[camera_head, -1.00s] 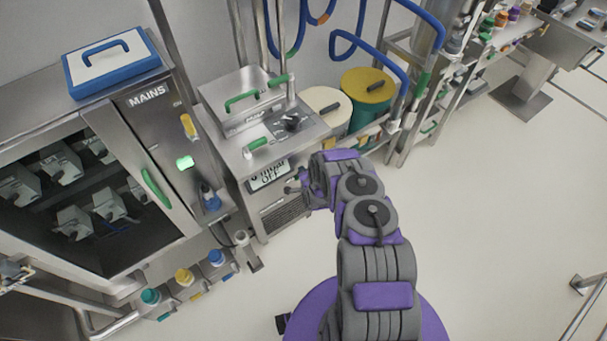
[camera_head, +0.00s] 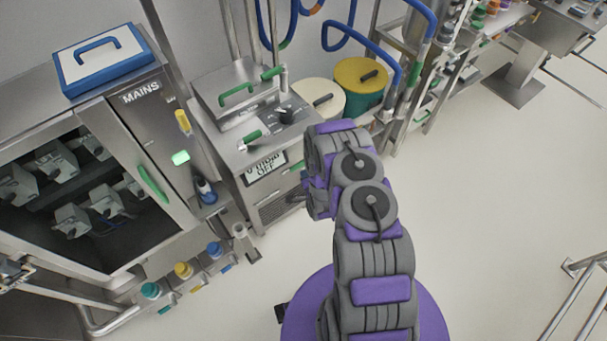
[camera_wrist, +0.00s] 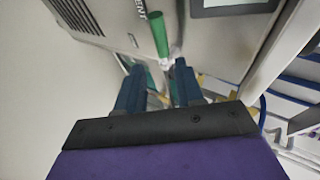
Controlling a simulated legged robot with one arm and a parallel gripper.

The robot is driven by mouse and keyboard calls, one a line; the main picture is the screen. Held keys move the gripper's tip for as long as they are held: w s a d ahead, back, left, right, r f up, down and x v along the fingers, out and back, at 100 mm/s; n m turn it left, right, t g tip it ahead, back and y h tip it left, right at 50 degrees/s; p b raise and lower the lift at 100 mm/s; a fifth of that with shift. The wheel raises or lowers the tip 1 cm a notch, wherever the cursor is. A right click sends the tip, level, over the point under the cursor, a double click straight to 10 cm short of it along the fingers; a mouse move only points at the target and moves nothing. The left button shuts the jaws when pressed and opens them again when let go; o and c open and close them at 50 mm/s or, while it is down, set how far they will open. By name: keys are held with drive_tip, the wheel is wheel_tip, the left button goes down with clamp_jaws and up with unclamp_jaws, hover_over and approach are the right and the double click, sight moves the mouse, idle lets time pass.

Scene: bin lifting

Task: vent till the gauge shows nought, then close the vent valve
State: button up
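The display (camera_head: 266,167) on the front of the steel cabinet shows "mbar" with "OFF" under it; the figure before "mbar" looks like 0, but it is small. A green lever (camera_wrist: 157,35) stands beside lettering ending "ENT" in the wrist view. A green piece (camera_head: 297,166) right of the display, partly behind my arm, may be the same lever. My gripper (camera_wrist: 158,88) is open and empty, its two dark blue fingers apart, with the lever beyond their tips. In the head view my gripper (camera_head: 296,198) is low before the cabinet front, partly hidden by my arm.
The cabinet top (camera_head: 221,139) carries a lidded box, a black knob (camera_head: 284,115) and green handles. A tall "MAINS" cabinet (camera_head: 150,120) stands left. Cream and yellow-lidded drums (camera_head: 360,75) stand behind. Bottles line a low rail (camera_head: 190,285). Floor (camera_head: 480,200) on the right is clear.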

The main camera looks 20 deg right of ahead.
drive_tip(key=shift+v, duration=1.75)
drive_tip(key=shift+w+d, duration=0.1)
wheel_tip(320, 180, up, 19)
drive_tip(key=n+g+b, duration=0.2)
drive_tip(key=n+g, duration=0.3)
drive_tip(key=n, duration=0.2)
drive_tip(key=s+a+r+n+g+b, duration=0.1)
drive_tip(key=s+a+r+n+g, duration=0.15)
drive_tip(key=s+r, duration=0.6)
drive_tip(key=s+a+r+n+g+b, duration=0.1)
drive_tip(key=s+a+r+n+g, duration=0.15)
drive_tip(key=s+r, duration=0.6)
drive_tip(key=s+a+r+n+g, duration=0.1)
drive_tip(key=s+r+n, duration=0.1)
drive_tip(key=s, duration=0.8)
drive_tip(key=s+a+r+n+g, duration=0.1)
drive_tip(key=s+r, duration=0.4)
drive_tip(key=s, duration=0.5)
drive_tip(key=shift+s+n+g+y+b, duration=0.15)
drive_tip(key=shift+n+g+y+b, duration=0.2)
drive_tip(key=shift+n+g, duration=0.35)
